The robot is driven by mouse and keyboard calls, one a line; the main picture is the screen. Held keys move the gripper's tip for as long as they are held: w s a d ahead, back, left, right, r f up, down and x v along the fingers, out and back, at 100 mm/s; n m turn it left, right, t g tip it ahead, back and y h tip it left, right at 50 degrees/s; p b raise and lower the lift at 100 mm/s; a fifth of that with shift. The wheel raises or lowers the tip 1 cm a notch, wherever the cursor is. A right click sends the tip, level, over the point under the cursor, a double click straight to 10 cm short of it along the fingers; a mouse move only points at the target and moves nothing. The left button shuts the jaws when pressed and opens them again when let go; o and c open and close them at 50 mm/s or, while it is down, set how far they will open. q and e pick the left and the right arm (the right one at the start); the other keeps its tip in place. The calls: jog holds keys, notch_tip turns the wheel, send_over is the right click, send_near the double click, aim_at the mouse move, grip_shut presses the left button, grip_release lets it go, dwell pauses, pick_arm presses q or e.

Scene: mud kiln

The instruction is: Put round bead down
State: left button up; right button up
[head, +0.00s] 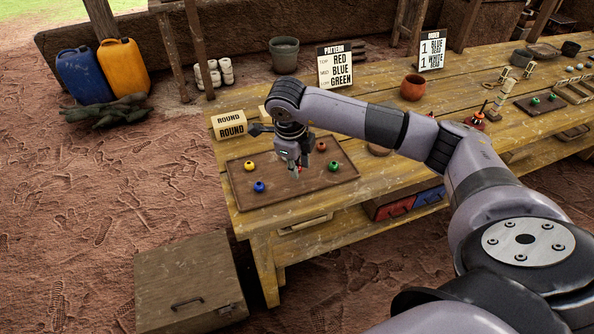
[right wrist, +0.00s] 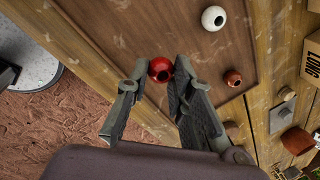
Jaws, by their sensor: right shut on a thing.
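A red round bead (right wrist: 160,69) sits between the fingertips of my right gripper (right wrist: 156,82), which is shut on it. In the head view my right gripper (head: 296,167) points down over the brown tray (head: 291,189); only a speck of red shows at its tips. I cannot tell whether the bead touches the tray. On the tray are a yellow bead (head: 249,166), a blue bead (head: 259,186), a green bead (head: 333,166) and a reddish-brown bead (head: 321,146). The right wrist view shows a white bead (right wrist: 213,18) and a brown bead (right wrist: 233,77). My left gripper is not in view.
A block marked ROUND (head: 230,127) stands behind the tray's left end. A pattern sign (head: 335,67) reads red, blue, green; another sign (head: 432,49) lists beads. A clay pot (head: 413,87) stands farther back. The tray's front middle is clear.

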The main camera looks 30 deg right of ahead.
jog(key=x, duration=0.3)
jog(key=shift+s+a, duration=0.15)
jog(key=shift+a, duration=0.1)
jog(key=shift+f, duration=0.15)
jog(key=o, duration=0.5)
jog(key=shift+o, duration=0.2)
jog(key=shift+r, duration=0.25)
jog(key=shift+a+r, duration=0.1)
jog(key=shift+r, duration=0.25)
jog(key=b+v, duration=0.1)
jog(key=v, duration=1)
jog(key=shift+s+a, duration=0.1)
jog(key=shift+s, duration=0.05)
